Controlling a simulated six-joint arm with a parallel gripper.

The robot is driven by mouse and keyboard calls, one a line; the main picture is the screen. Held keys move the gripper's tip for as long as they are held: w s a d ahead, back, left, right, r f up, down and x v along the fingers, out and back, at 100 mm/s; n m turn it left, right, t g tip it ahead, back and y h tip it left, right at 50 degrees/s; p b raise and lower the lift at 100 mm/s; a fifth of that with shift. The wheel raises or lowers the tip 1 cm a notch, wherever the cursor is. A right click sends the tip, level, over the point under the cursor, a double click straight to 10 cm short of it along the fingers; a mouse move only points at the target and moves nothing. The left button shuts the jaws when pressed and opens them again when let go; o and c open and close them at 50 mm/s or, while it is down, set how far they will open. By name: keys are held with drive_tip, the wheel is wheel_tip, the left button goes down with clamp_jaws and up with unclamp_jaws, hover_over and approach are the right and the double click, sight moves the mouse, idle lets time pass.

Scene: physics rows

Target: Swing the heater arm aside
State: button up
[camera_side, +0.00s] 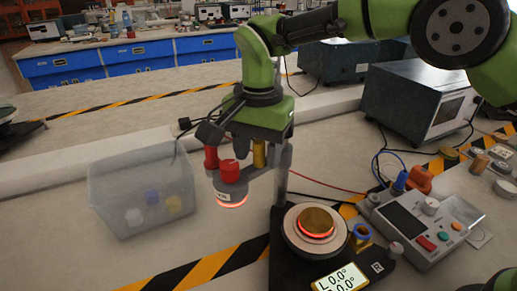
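The heater arm is a grey arm on a post (283,165), with a round heater head (231,190) at its left end. The head has a red knob on top and a glowing orange ring beneath. It hangs left of the round stage (300,240), which holds a brass disc (316,221) with a glowing ring. My gripper (235,156) points down over the arm, with a red-tipped finger left of the knob and a yellow-tipped one to its right. The fingers are apart; I cannot tell whether either touches the arm.
A clear bin (110,190) with several small items stands at left. A control box (405,222) with cables is at right, and a dark instrument (400,100) is behind it. Striped tape crosses the bench.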

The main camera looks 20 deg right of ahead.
wheel_tip(320, 180, up, 10)
drive_tip(key=shift+f, duration=0.1)
idle(0.6)
idle(0.5)
drive_tip(key=s+d+r+n+t+y, duration=0.1)
drive_tip(key=s+d+r+n+t, duration=0.25)
drive_tip(key=s+d+r, duration=0.65)
drive_tip(key=s+d+f+n+t, duration=0.1)
drive_tip(key=s+d+f+t, duration=0.1)
drive_tip(key=s+d, duration=0.2)
drive_tip(key=s+d+f+n+t+y, duration=0.1)
drive_tip(key=s+d+f, duration=0.2)
drive_tip(key=s, duration=0.6)
drive_tip(key=shift+d+f+t, duration=0.25)
drive_tip(key=shift+d+t, duration=0.1)
drive_tip(key=shift+d, duration=0.05)
